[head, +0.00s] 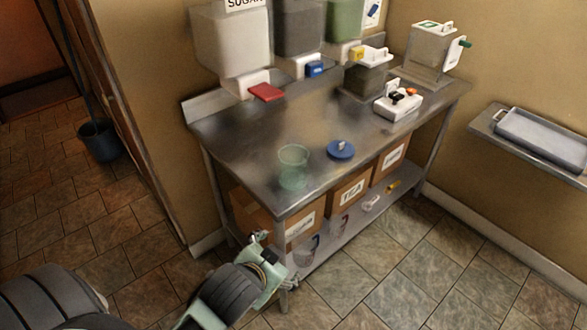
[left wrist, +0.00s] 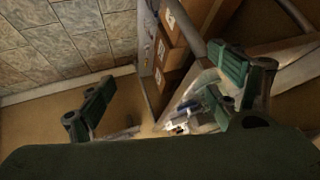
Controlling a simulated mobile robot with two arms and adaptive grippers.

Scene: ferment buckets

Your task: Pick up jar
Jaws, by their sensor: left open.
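A clear greenish jar (head: 293,168) stands upright and open-topped near the front left corner of the steel table (head: 240,135). A blue round lid (head: 341,149) lies on the table to its right. My left gripper (head: 277,260) is low in front of the table's front corner leg, below the tabletop and apart from the jar. In the left wrist view its two fingers (left wrist: 166,92) are wide apart with nothing between them. I cannot make out the jar in that view. My right gripper is not in view.
Cardboard boxes (head: 349,192) stand on the table's lower shelf and also show in the left wrist view (left wrist: 190,25). Dispensers (head: 232,40), a red item (head: 266,92) and a white device (head: 398,104) occupy the table's back. The tabletop around the jar is mostly clear.

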